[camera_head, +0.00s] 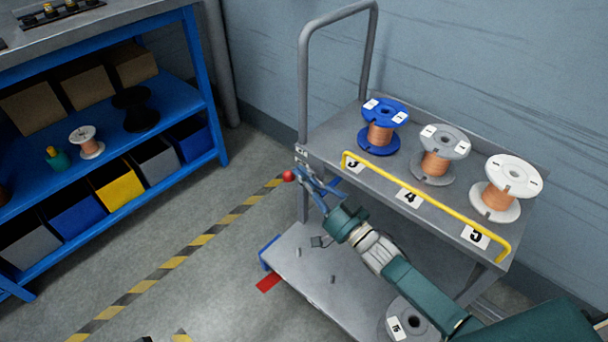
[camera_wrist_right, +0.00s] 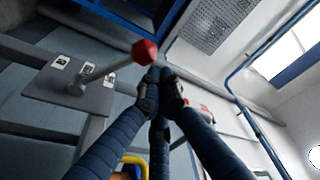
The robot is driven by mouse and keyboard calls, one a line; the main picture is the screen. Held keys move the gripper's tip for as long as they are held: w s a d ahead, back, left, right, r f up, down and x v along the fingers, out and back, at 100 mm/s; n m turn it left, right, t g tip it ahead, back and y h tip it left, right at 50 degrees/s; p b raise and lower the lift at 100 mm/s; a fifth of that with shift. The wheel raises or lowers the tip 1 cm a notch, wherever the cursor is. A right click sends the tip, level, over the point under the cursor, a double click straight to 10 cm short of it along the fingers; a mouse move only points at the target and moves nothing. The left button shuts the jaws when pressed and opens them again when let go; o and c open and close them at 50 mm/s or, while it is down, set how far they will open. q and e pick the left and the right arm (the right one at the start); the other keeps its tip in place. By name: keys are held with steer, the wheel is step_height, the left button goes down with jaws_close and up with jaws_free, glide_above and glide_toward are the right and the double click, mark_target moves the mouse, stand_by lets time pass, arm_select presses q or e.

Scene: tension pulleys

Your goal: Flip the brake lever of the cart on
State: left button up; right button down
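The cart (camera_head: 440,210) stands at the right in the head view, against the wall. Its brake lever has a red knob (camera_head: 289,176) at the near left corner of the top shelf. In the right wrist view the red knob (camera_wrist_right: 145,52) ends a grey rod on a grey plate (camera_wrist_right: 68,95) with small white labels. My right gripper (camera_head: 306,182) is just right of the knob. In the wrist view its fingers (camera_wrist_right: 160,82) are drawn together, with nothing visible between them. The knob shows just past the fingertips; whether they touch cannot be told.
Blue, grey and white spools (camera_head: 440,152) stand on the cart's top shelf behind a yellow rail (camera_head: 425,202). Another spool (camera_head: 395,321) sits on the lower shelf. A blue rack (camera_head: 215,120) with bins is at left. The floor between is clear, with striped tape (camera_head: 172,262).

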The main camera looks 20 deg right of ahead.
arm_select(q)
steer(key=w+d+r+t+h+b, duration=0.1)
steer(key=w+d+r+t+b, duration=0.15)
steer(key=w+r+t, duration=0.35)
steer(key=w+d+r+t+h+b, duration=0.1)
steer(key=w+d+r+t+b, duration=0.2)
steer(key=w, duration=0.5)
steer(key=w+d+r+t+h+b, duration=0.1)
steer(key=r+t, duration=0.3)
steer(key=r, duration=0.5)
steer(key=w+d+r+t+h+b, duration=0.1)
steer(key=w+r+t+b, duration=0.1)
steer(key=r, duration=0.7)
steer(key=shift+w+d+r+m+t+h, duration=0.3)
steer(key=shift+w+d+m+t+h, duration=0.1)
steer(key=shift+w+t, duration=0.4)
arm_select(e)
step_height(320, 180, down, 12)
steer(key=s+a+n+g+y, duration=0.1)
steer(key=a+n+g+y, duration=0.1)
steer(key=n, duration=1.2)
steer(key=shift+s+a+r+n+g+y, duration=0.3)
steer(key=shift+s+a+n+y, duration=0.1)
steer(key=shift+y, duration=0.5)
arm_select(q)
steer(key=shift+a, duration=0.1)
